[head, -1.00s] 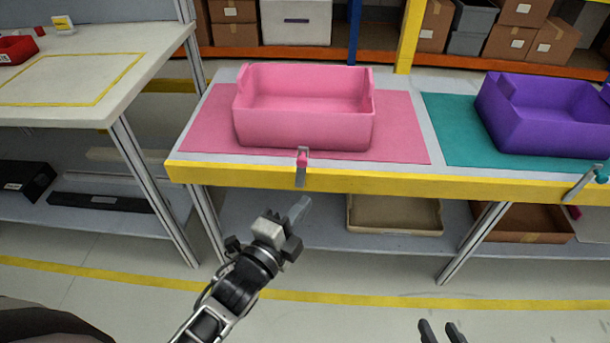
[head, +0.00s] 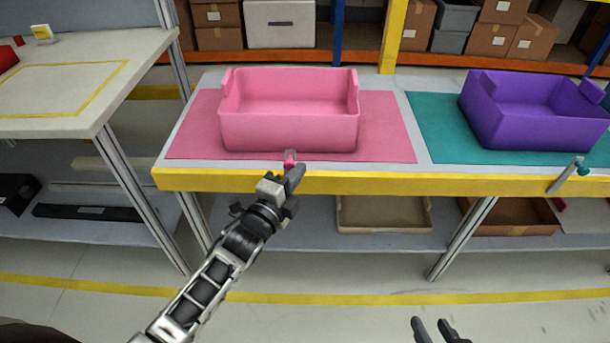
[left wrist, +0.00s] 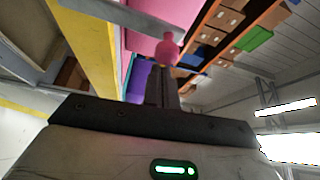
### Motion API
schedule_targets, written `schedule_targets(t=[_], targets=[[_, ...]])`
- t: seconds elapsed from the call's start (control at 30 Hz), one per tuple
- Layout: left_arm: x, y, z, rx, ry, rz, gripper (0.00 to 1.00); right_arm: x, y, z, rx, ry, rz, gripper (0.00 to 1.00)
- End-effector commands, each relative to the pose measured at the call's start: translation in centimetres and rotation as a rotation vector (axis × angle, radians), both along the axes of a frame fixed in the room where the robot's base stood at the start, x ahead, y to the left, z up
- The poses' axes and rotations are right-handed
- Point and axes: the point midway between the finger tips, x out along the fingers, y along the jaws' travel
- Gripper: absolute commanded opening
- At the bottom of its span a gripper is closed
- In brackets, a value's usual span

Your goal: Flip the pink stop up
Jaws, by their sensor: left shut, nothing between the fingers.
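The pink stop (head: 290,159) is a small grey lever with a pink knob at the table's front edge, in front of the pink bin (head: 290,132). My left gripper (head: 296,174) is shut and empty, with its fingertips just below and against or very near the stop; it covers the stop's lower part. In the left wrist view the pink knob (left wrist: 167,48) shows just beyond the shut fingers (left wrist: 161,86), with a grey bar beside it. I cannot tell whether they touch. My right gripper (head: 436,330) is open and empty at the bottom edge, away from the table.
The pink bin stands on a pink mat (head: 388,130). To the right, a purple bin (head: 530,125) stands on a teal mat (head: 432,128), with another stop (head: 567,174) at the edge. A yellow strip (head: 400,182) runs along the table front. Trays lie on the shelf below.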

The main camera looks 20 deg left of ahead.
Motion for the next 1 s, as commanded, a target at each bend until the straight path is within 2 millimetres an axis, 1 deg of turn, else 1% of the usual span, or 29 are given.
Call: schedule_targets(t=[0.3, 0.5, 0.63, 0.77, 0.9, 1.0], targets=[[0.0, 0.2, -0.1, -0.001, 0.000, 0.000, 0.00, 0.3, 0.0, 0.0, -0.002, -0.004, 0.001, 0.34], [-0.4, 2.0, -0.2, -0.098, -0.028, 0.002, 0.00, 0.3, 0.1, -0.3, 0.008, -0.009, 0.001, 0.34], [-0.5, 2.3, 0.0, -0.110, -0.030, 0.004, 0.00, 0.4, 0.2, 0.3, 0.012, -0.017, 0.001, 0.34], [-0.5, 2.6, -0.1, -0.108, -0.029, 0.007, 0.00, 0.2, 0.2, 0.2, 0.012, -0.012, 0.001, 0.34], [-0.5, 2.4, -0.1, -0.109, -0.028, 0.008, 0.00, 0.0, 0.2, 0.0, 0.012, -0.005, 0.001, 0.34], [-0.4, 1.4, 0.1, -0.112, -0.028, 0.005, 0.00, -0.2, 0.1, 0.0, 0.010, -0.001, 0.001, 0.34]])
